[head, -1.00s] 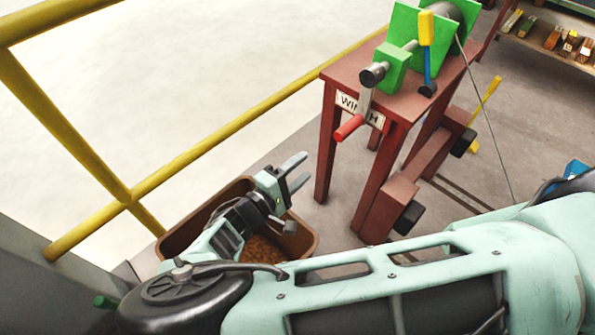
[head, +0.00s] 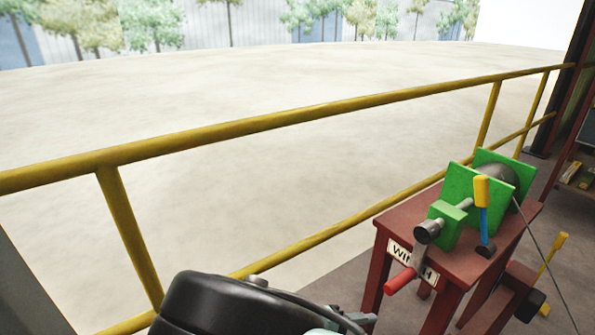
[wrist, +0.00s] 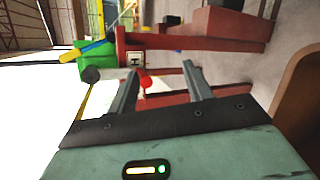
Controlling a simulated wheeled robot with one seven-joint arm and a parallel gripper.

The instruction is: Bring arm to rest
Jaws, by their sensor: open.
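My gripper (wrist: 158,85) shows in the wrist view with its two grey fingers apart and nothing between them. Beyond the fingers, with a gap, is the winch stand, seen turned on its side.
A red winch table (head: 408,216) with green brackets (head: 461,193), a red-handled crank (head: 400,280) and a blue lever with yellow grip (head: 482,192) stands at right. A yellow railing (head: 250,125) crosses the head view. A brown bin edge (wrist: 297,95) is at the wrist view's right.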

